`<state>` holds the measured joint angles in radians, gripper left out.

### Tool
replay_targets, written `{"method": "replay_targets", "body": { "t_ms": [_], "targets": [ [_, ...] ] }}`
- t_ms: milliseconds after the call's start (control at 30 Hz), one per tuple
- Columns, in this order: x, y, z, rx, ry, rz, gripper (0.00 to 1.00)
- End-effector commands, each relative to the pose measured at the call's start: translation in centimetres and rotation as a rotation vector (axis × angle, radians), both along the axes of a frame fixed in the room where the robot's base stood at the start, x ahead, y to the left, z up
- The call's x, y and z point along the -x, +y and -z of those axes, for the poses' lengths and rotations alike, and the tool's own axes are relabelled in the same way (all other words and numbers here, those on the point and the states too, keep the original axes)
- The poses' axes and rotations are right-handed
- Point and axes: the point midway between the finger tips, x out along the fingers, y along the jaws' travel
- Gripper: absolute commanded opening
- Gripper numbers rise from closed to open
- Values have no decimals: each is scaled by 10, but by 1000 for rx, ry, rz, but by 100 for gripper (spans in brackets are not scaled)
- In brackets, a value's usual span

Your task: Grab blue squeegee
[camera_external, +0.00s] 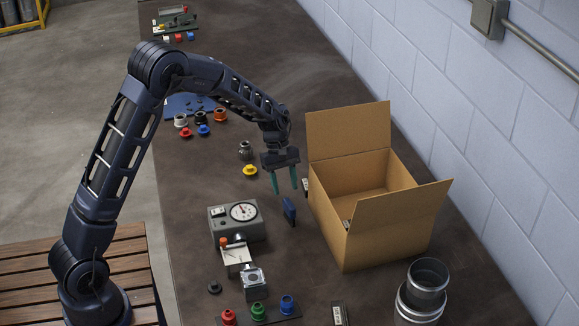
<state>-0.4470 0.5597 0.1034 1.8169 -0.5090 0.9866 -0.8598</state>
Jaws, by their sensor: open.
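The blue squeegee is probably the small dark blue flat piece (289,211) beside the left wall of the cardboard box. It looks upright and slightly tilted, and its exact shape is too small to tell. My gripper (284,190) points down with its two green fingers apart and empty. It is just above and slightly left of the blue piece in the picture, and I see no contact between them.
An open cardboard box (385,235) stands close on the right. A grey gauge device (222,226) is to the left. A yellow part (250,170) lies behind it. Metal duct pieces (427,282) stand at the front right. Coloured knobs (258,311) line the front.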

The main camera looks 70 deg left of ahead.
Motion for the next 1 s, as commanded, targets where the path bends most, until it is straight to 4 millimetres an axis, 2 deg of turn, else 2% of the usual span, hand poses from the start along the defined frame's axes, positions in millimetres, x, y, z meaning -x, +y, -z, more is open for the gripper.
{"method": "replay_targets", "body": {
  "t_ms": [300, 567, 833, 1000],
  "targets": [
    [-2, -17, 39, 1, 1, 3, 45],
    [-4, -25, 53, 0, 0, 3, 45],
    [-6, -41, 84, 0, 1, 3, 45],
    [-6, -42, 88, -1, -1, 2, 45]
  ]
}}
